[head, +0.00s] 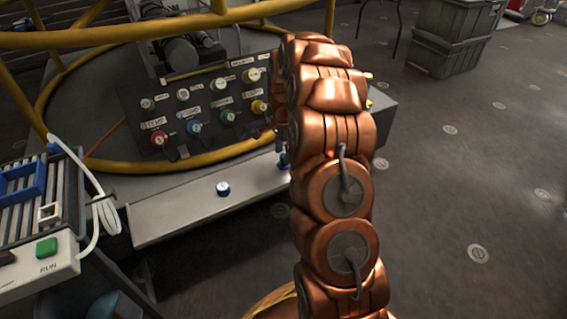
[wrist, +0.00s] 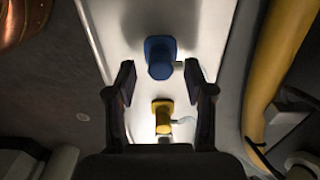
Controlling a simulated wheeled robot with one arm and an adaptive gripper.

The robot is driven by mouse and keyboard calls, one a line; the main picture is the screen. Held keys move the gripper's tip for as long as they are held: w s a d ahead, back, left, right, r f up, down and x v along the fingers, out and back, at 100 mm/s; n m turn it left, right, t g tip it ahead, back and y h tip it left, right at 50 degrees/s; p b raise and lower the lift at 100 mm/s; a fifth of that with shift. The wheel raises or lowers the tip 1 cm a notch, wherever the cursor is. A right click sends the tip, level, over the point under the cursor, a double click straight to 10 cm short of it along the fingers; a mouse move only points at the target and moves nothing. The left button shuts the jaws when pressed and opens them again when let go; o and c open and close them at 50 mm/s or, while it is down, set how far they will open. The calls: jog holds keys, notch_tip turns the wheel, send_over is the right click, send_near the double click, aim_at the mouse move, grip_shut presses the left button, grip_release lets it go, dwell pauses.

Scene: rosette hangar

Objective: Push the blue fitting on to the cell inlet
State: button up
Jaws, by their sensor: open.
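In the wrist view a blue fitting (wrist: 160,55) stands on a pale shelf, between the tips of my gripper (wrist: 158,75). The gripper is open, with a gap on both sides of the fitting. I cannot tell how far below the tips it is. I cannot make out which part is the cell inlet.
A yellow fitting (wrist: 162,116) stands on the shelf below the blue one in the wrist view. A dark panel (head: 150,125) with several coloured knobs rises behind the shelf (head: 165,216). Yellow rails (head: 110,166) curve around it. A device with a green button (head: 46,247) is at left.

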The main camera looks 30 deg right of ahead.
jog(key=shift+f, duration=1.35)
jog(key=shift+p, duration=0.85)
grip_shut()
dwell(0.6)
jog(key=shift+r, duration=0.2)
jog(key=shift+r+p, duration=1.2)
jog(key=shift+r, duration=1.6)
